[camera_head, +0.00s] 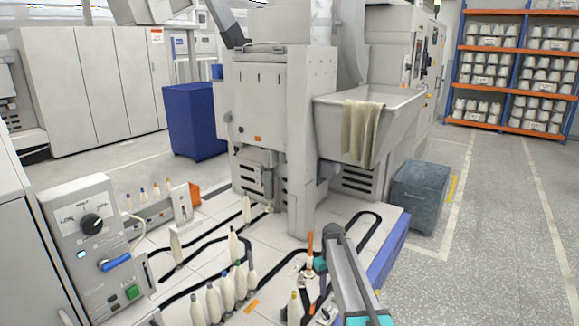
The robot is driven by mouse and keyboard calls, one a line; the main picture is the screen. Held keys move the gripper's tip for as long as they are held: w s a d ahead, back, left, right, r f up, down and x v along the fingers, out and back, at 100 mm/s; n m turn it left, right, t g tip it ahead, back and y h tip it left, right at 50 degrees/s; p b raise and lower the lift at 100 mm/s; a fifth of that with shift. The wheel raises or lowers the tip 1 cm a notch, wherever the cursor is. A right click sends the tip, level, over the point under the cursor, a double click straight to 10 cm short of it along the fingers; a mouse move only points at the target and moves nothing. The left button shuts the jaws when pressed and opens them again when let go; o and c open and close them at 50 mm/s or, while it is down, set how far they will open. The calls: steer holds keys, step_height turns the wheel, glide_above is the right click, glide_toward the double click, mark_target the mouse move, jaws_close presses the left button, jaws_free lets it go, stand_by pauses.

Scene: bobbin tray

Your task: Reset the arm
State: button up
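My arm reaches into the lower middle of the head view, with a grey link and teal joint parts. My gripper (308,276) appears small beside the teal wrist part, low over the pale deck (275,275). Its fingers are too small and partly hidden to show whether they are open or shut. An upright orange-tipped bobbin (310,246) stands right by it; I cannot tell if they touch. A white bobbin (294,308) with a yellowish tip stands at the front, left of my arm link.
Several white bobbins (226,290) stand along the black track to the left. A control box (92,235) with a knob and blue handle is at the left. A machine with a basin (370,120) and draped cloth (360,133) rises behind. Grey floor (500,230) is clear at right.

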steer(key=s+f+g+p, duration=0.2)
steer(key=s+f+p, duration=0.3)
steer(key=s, duration=0.8)
steer(key=s+f+g+p, duration=0.2)
steer(key=s+f+p, duration=0.35)
steer(key=s, duration=0.75)
steer(key=s+m+g+p, duration=0.1)
steer(key=s+m, duration=0.4)
steer(key=s, duration=2.3)
steer(key=shift+s+d+p, duration=0.25)
steer(key=shift+p, duration=0.65)
